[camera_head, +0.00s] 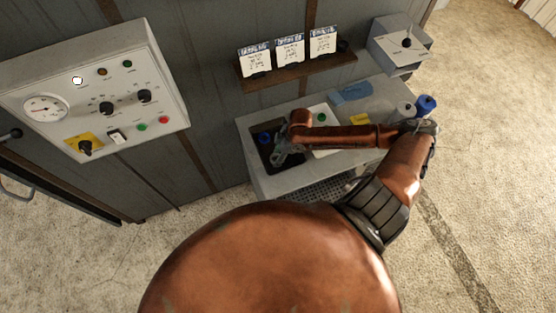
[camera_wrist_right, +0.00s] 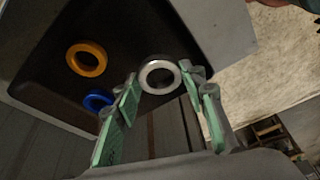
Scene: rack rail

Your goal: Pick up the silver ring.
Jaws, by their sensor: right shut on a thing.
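The silver ring (camera_wrist_right: 145,70) sits between the fingers of my right gripper (camera_wrist_right: 162,78) in the right wrist view, with a finger at each side of it. The gripper is shut on it. Behind the ring is the dark tray (camera_wrist_right: 130,25); I cannot tell how far the ring is above the tray floor. In the head view my right gripper (camera_head: 282,154) is over the dark tray (camera_head: 254,146), and I cannot make out the silver ring there. My left gripper is not in view.
A yellow-orange ring (camera_wrist_right: 87,60) and a blue ring (camera_wrist_right: 98,101) lie in the tray. On the bench (camera_head: 283,184) are a yellow block (camera_head: 359,119), a blue cloth-like piece (camera_head: 351,92) and a blue-topped item (camera_head: 426,104). A shelf (camera_head: 300,70) with cards hangs behind.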

